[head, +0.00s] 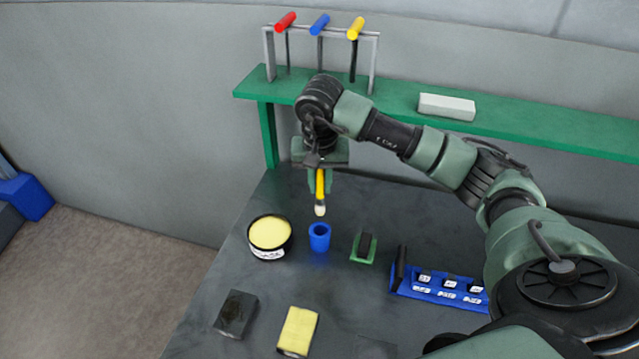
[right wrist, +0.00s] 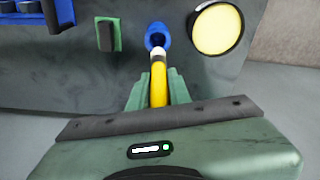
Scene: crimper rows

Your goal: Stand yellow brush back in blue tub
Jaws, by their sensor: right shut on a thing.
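The yellow brush (head: 320,187) hangs upright with its white tip down, held by my right gripper (head: 319,178). The gripper is shut on its handle. The blue tub (head: 319,238) stands on the dark table below, and the brush tip is above it, apart from it in the head view. In the right wrist view the yellow brush (right wrist: 158,80) sticks out from between the green fingers (right wrist: 158,92), its tip overlapping the near rim of the blue tub (right wrist: 157,36). The tub looks empty. My left gripper is not in view.
A round tin with a yellow top (head: 269,236) stands left of the tub. A green holder with a dark block (head: 364,246) is to its right, then a blue rack (head: 440,289). A dark block (head: 236,313) and yellow sponge (head: 298,331) lie in front. A green shelf (head: 420,112) runs behind.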

